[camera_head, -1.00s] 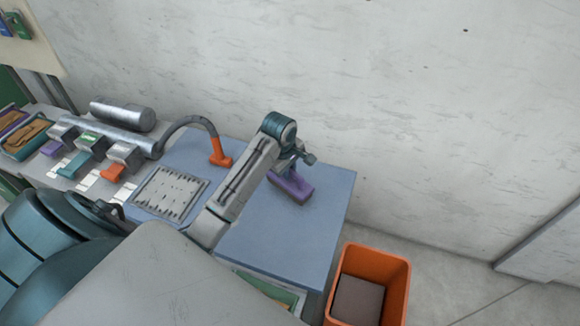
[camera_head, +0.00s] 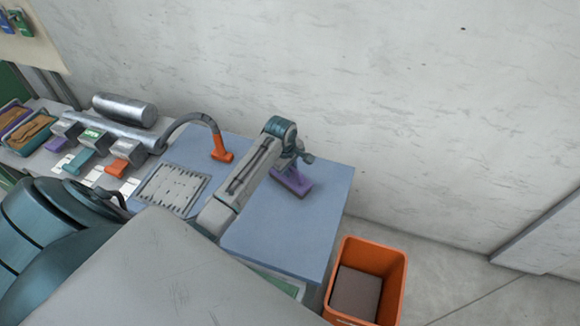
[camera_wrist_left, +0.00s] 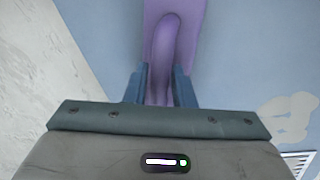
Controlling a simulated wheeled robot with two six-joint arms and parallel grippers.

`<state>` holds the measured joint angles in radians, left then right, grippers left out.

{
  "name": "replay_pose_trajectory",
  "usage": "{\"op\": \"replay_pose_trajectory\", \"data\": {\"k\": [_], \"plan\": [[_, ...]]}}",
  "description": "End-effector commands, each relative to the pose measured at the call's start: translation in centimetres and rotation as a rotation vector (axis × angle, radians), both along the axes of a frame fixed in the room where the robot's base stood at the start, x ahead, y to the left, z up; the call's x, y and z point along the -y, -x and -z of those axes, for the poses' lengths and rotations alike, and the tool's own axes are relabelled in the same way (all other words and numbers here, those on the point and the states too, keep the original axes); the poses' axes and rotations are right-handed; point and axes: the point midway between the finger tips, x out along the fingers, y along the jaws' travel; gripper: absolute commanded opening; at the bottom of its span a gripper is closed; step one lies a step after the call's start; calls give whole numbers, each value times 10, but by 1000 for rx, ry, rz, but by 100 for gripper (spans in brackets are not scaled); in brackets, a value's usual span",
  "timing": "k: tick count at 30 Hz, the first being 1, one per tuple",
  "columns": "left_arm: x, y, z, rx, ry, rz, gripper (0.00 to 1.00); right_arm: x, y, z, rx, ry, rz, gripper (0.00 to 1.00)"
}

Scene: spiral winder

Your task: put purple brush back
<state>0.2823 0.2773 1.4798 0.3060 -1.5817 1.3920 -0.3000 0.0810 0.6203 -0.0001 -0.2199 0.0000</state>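The purple brush (camera_head: 294,184) is at the right part of the blue bench top (camera_head: 310,225). My left gripper (camera_head: 297,166) is at the brush, its fingertips mostly hidden by the wrist in the head view. In the left wrist view, the two blue fingers (camera_wrist_left: 160,88) lie on either side of the brush's purple handle (camera_wrist_left: 164,45) and look closed against it. The wide purple brush body shows beyond the handle. I cannot tell whether the brush touches the bench or is slightly above it. My right gripper is not in view.
An orange-ended curved hose (camera_head: 222,152) and a slotted grey plate (camera_head: 172,190) are left of the arm. Grey blocks with purple, teal and orange tabs (camera_head: 118,168) stand farther left. An orange bin (camera_head: 395,285) is on the floor, right. A wall runs behind.

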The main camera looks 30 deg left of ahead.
Motion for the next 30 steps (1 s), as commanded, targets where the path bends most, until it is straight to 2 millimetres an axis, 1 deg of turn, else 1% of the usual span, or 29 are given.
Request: {"op": "replay_pose_trajectory", "data": {"k": [1, 2, 10, 14, 17, 25, 30], "plan": [[0, 0, 0, 1, 0, 0, 33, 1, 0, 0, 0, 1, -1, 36], [0, 0, 0, 1, 0, 0, 37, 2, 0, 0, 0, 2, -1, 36], [0, 0, -1, 1, 0, 0, 37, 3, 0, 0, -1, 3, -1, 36], [-1, 0, -8, 3, -2, 1, 37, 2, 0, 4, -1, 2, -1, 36], [-1, 3, -22, 5, -2, 1, 37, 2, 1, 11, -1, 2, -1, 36], [-3, 13, -79, 8, -3, 1, 37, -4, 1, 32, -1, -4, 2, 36], [-4, 19, -107, 5, -1, 1, 37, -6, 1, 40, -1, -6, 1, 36]]}}
